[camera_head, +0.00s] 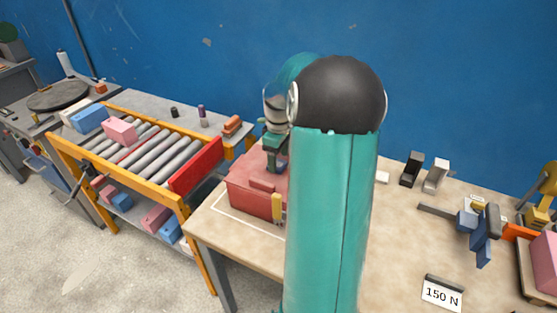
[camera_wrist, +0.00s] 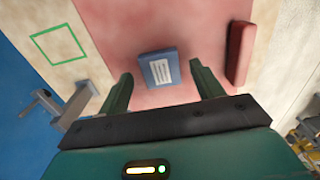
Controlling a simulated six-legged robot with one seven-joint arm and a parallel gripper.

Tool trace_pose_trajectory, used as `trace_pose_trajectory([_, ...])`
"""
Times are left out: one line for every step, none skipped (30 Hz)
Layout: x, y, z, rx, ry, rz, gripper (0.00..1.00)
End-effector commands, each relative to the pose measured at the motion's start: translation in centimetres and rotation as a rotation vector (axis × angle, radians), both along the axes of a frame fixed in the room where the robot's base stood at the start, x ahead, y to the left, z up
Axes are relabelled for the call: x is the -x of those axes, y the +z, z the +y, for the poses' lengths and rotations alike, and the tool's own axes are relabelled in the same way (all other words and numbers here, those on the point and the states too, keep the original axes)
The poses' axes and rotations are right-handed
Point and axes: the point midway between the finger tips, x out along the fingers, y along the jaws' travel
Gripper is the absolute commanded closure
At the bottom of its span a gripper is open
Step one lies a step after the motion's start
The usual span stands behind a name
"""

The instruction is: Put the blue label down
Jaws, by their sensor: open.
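The blue label (camera_wrist: 158,68), a small blue block with a white printed patch, lies on the pink-red surface of the panel mould (camera_wrist: 140,25) in the wrist view. My gripper (camera_wrist: 160,72) is open, with one finger on each side of the label's near end. Gaps show between the label and both fingers, and I cannot tell the height between them. In the head view my gripper (camera_head: 275,155) is over the red mould (camera_head: 250,196) on the bench; my arm covers part of the mould, and the label cannot be made out there.
A green square outline (camera_wrist: 60,43) lies on the bench left of the mould in the wrist view, near a grey fitting (camera_wrist: 78,106). A raised red bar (camera_wrist: 240,52) stands at right. The head view shows a roller conveyor (camera_head: 150,147), clamps (camera_head: 480,222) and a "150 N" card (camera_head: 442,293).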

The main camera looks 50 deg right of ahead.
Motion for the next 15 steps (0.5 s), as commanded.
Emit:
trace_pose_trajectory([-0.1,1.0,0.0,0.002,0.000,-0.003,0.34])
trace_pose_trajectory([-0.1,1.6,0.0,0.003,0.001,-0.003,0.34])
trace_pose_trajectory([-0.1,2.5,0.0,0.003,0.001,-0.003,0.34])
trace_pose_trajectory([-0.1,3.1,0.0,0.003,0.001,-0.004,0.34])
trace_pose_trajectory([-0.1,3.8,0.0,0.003,0.001,-0.003,0.34])
trace_pose_trajectory([-0.1,4.7,0.0,0.004,0.001,-0.003,0.34])
trace_pose_trajectory([0.0,5.4,0.0,0.003,0.001,-0.003,0.34])
trace_pose_trajectory([-0.1,6.1,-0.1,0.004,0.000,-0.003,0.34])
trace_pose_trajectory([0.0,6.9,0.0,0.002,0.000,-0.003,0.34])
trace_pose_trajectory([0.0,7.5,0.0,0.002,0.000,-0.003,0.34])
trace_pose_trajectory([0.0,8.1,0.0,0.002,0.000,-0.003,0.34])
trace_pose_trajectory([-0.1,8.7,0.0,0.002,0.001,-0.003,0.34])
trace_pose_trajectory([-0.1,9.1,0.0,0.000,0.001,-0.002,0.34])
trace_pose_trajectory([-0.1,9.5,0.0,0.001,0.001,-0.003,0.34])
trace_pose_trajectory([-0.1,9.9,0.0,0.001,0.001,-0.001,0.34])
